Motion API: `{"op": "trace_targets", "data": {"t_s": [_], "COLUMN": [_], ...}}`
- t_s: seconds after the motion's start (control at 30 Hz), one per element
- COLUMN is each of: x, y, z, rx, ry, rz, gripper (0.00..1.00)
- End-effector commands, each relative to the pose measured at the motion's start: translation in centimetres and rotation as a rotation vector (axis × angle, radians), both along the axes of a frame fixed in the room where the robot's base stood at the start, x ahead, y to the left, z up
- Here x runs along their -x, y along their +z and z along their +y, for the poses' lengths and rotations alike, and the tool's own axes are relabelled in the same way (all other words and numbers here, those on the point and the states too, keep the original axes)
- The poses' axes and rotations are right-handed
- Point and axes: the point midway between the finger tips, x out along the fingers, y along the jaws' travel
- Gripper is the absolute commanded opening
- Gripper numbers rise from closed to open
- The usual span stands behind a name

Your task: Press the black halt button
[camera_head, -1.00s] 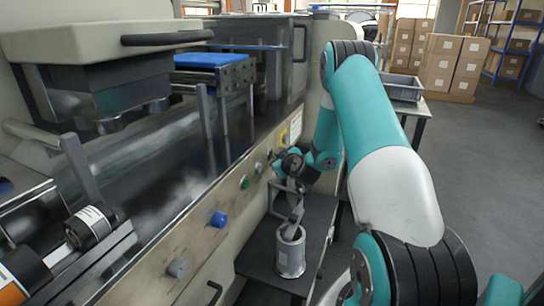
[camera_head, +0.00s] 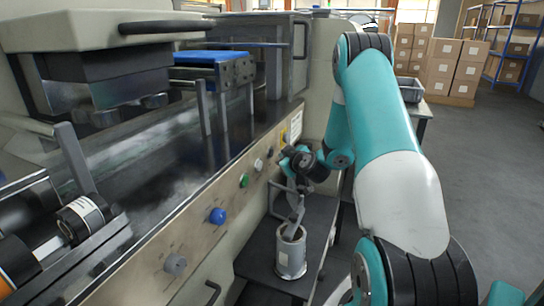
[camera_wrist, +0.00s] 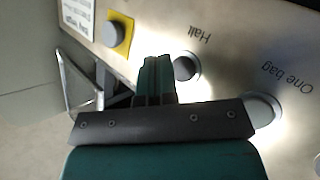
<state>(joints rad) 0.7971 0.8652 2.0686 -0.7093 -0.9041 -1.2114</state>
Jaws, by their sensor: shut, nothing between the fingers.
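The dark halt button (camera_wrist: 186,67) shows in the wrist view under an upside-down "Halt" label. It sits in a light ring on the pale machine panel, just right of my fingertips. My gripper (camera_wrist: 157,62) is shut and empty, its two teal fingers side by side. The fingers partly overlap the ring's left edge in the picture; I cannot tell whether they touch the panel. In the head view, my gripper (camera_head: 287,153) is beside the far end of the panel, and the halt button is too small to make out clearly.
The grey "One bag" button (camera_wrist: 262,110) is right of the halt button. A blue knob (camera_head: 217,216) is nearer along the panel. A metal canister (camera_head: 291,257) stands on a low dark table below my gripper.

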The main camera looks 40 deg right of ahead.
Motion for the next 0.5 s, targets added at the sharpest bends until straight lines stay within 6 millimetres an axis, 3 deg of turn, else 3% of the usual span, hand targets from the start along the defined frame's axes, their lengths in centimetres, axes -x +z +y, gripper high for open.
{"op": "trace_targets", "data": {"t_s": [0.5], "x": [3.9], "y": [-0.3], "z": [-1.7], "rx": [0.001], "ry": [-0.001], "rz": [-0.002], "gripper": [0.00]}}
